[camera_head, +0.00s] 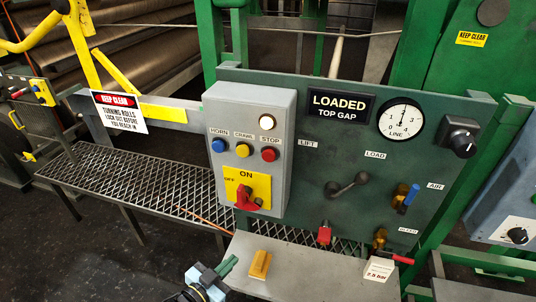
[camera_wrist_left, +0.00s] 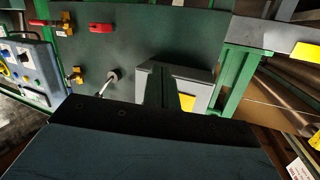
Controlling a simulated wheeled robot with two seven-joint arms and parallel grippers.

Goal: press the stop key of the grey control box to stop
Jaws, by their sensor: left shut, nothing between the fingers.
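The grey control box (camera_head: 272,105) hangs upright on the left of a dark green panel. The red stop key (camera_head: 268,154) is at the right of its key row, beside the yellow crawl key (camera_head: 242,150) and the blue horn key (camera_head: 218,145). My left gripper (camera_head: 229,266) is low in the head view, below the box and apart from it. It is shut and empty. In the left wrist view its green fingers (camera_wrist_left: 172,75) show in front of part of the box (camera_wrist_left: 203,98), and the stop key cannot be seen there. My right gripper is not in view.
A red switch (camera_head: 246,198) on a yellow plate sits under the keys. A crank (camera_head: 345,186) and valves project from the panel (camera_head: 320,255). A yellow block (camera_head: 260,264) and a white card (camera_head: 379,270) rest on the grey ledge below. A mesh walkway (camera_head: 140,183) runs left.

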